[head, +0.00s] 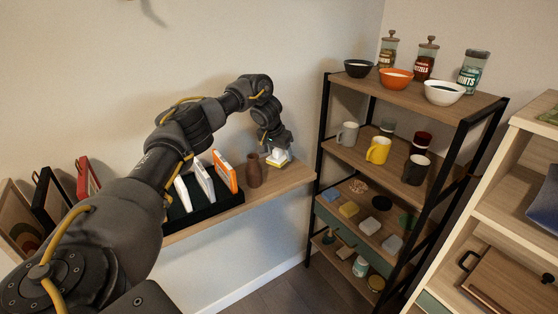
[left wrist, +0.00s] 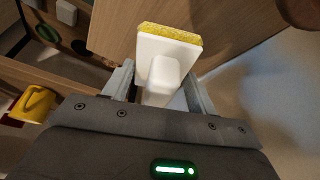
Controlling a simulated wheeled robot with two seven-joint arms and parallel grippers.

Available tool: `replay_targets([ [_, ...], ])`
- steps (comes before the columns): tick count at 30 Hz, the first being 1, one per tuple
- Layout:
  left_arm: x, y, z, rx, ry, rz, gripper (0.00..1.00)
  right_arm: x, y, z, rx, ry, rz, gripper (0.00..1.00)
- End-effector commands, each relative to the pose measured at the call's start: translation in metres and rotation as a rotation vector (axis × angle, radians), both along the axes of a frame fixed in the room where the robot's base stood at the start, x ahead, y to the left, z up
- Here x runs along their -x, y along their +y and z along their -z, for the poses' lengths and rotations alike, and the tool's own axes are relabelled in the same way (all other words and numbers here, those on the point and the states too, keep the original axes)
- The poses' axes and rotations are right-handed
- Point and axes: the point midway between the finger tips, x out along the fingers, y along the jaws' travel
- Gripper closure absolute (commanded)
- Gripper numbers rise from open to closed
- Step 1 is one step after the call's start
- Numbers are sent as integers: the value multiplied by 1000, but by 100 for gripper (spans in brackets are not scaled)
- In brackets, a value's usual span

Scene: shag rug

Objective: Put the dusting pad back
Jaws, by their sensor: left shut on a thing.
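The dusting pad (head: 279,158) has a white back and handle with a yellow pad face. It is at the right end of the wooden wall shelf (head: 297,176), right of a brown vase (head: 253,170). My left gripper (head: 277,147) reaches down over it. In the left wrist view, the dusting pad (left wrist: 171,46) sits between the two fingers of my left gripper (left wrist: 160,76), which are shut on its white handle. Its yellow face points away from my gripper. I cannot tell whether it touches the shelf. My right gripper is not in view.
A black rack (head: 205,208) with upright white and orange items stands left of the vase. A black-framed shelf unit (head: 405,98) to the right holds bowls, jars, mugs and, lower down, sponges and brushes. A pale wooden cabinet (head: 510,215) stands far right.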

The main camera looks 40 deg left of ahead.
Motion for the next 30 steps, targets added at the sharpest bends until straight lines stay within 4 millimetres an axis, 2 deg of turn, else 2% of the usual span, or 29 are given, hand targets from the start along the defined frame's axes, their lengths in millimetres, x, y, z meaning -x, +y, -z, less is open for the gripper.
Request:
replay_targets([
  [3,-2,6,10,-3,3,-1,64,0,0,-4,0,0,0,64],
  [9,-2,5,33,-3,1,-1,64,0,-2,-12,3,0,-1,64],
  [21,-2,5,39,-2,0,-1,64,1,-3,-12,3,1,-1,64],
  [22,-2,5,39,-2,0,-1,38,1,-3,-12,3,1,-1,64],
  [26,-2,5,39,-2,0,-1,21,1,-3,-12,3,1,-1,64],
  [30,-2,4,39,-2,0,-1,21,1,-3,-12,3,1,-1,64],
])
